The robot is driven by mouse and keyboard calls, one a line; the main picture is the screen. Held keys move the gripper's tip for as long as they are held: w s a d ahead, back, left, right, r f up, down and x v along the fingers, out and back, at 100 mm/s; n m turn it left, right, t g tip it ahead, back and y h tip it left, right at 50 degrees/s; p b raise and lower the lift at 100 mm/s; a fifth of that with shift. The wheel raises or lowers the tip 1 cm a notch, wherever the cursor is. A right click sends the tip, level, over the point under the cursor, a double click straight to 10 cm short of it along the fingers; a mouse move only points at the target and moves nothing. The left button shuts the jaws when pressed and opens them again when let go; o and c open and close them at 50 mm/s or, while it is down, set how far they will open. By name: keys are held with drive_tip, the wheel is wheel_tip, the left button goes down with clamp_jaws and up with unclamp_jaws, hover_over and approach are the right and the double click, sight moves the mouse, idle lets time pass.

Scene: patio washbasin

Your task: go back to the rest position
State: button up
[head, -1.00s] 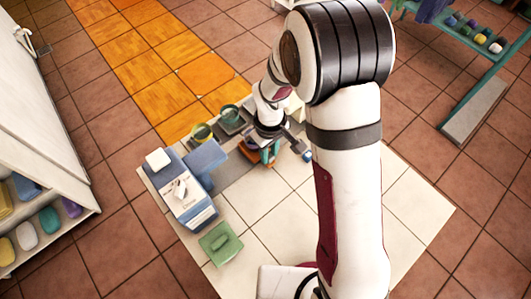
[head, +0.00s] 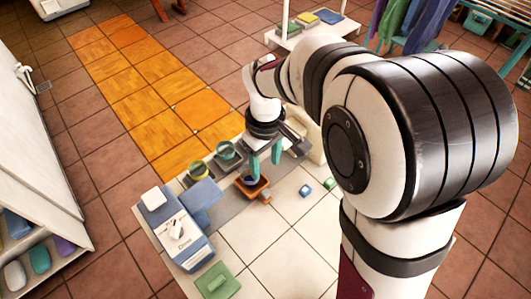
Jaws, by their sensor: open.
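My gripper (head: 266,160) hangs above the tiled work area in the middle of the head view. Its two teal fingers point down and stand apart, with nothing seen between them. Just below and to the left of the fingertips is a small orange-brown tray (head: 262,191) with something dark bluish in it. From this angle I cannot tell the exact height of the fingers above it. My arm covers the right part of the view.
Small blue (head: 305,190) and green (head: 330,183) pieces lie right. Shelf (head: 45,262) at left.

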wheel_tip(320, 180, up, 3)
drive_tip(key=shift+r, duration=0.15)
idle(0.3)
drive_tip(key=s+d+r+m+y, duration=0.1)
drive_tip(key=s+d+m, duration=0.3)
drive_tip(key=s+m, duration=0.3)
drive_tip(key=s+d+r+m, duration=0.1)
drive_tip(key=s+d+m, duration=0.3)
drive_tip(key=s, duration=0.9)
drive_tip(key=m, duration=0.3)
drive_tip(key=shift+s+d+r+m+y, duration=0.3)
drive_tip(key=shift+d+r+y, duration=0.1)
